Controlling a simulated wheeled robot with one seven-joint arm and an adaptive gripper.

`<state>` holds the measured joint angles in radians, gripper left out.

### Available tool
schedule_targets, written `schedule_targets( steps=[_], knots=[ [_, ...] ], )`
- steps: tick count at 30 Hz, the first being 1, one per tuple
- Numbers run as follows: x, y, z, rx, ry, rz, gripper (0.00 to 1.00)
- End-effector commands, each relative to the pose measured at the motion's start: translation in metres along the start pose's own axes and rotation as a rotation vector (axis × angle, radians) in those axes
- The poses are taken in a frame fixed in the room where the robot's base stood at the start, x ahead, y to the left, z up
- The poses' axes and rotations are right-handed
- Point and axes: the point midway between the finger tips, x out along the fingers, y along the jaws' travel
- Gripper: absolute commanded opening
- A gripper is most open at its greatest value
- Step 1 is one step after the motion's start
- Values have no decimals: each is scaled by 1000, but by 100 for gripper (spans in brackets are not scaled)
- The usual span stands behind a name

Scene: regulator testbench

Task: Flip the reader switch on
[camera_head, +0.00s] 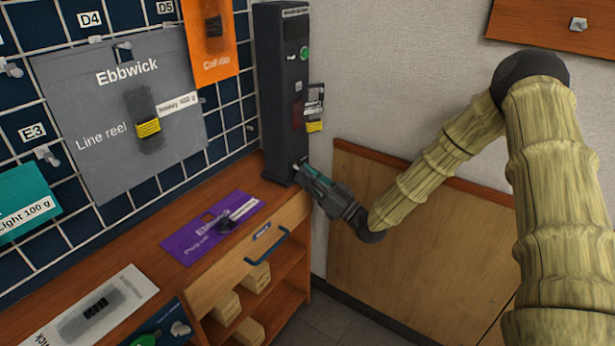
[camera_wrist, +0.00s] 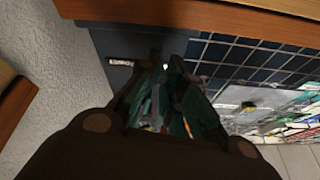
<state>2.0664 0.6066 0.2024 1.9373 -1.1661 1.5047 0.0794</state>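The reader is a tall dark grey column (camera_head: 284,90) standing at the right end of the wooden bench, with a green round button (camera_head: 304,54) and small pale markings on its front. My gripper (camera_head: 301,170) is at the lower front of this column, its fingertips close to the face. I cannot tell whether they touch it. In the wrist view, the dark face (camera_wrist: 125,45) carries a small white label (camera_wrist: 120,63) left of my fingertips (camera_wrist: 167,66). The fingers converge with almost no gap and appear shut, with nothing visible between them. The switch itself is not clearly visible; my fingers may hide it.
A card with a yellow label (camera_head: 315,108) hangs at the column's right side. A purple package (camera_head: 212,228) lies on the bench. A drawer with a blue handle (camera_head: 267,247) is below my gripper. The wire grid (camera_head: 232,105) holds hanging packages. Wooden panelling (camera_head: 400,200) lines the right wall.

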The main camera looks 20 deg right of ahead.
Motion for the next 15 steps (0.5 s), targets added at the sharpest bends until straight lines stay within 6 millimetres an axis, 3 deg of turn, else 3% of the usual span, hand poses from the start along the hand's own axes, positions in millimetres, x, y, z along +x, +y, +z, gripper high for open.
schedule_targets(
  steps=[15],
  knots=[
    [2, 0, -12, -1, -100, 24, 0]
  ],
)
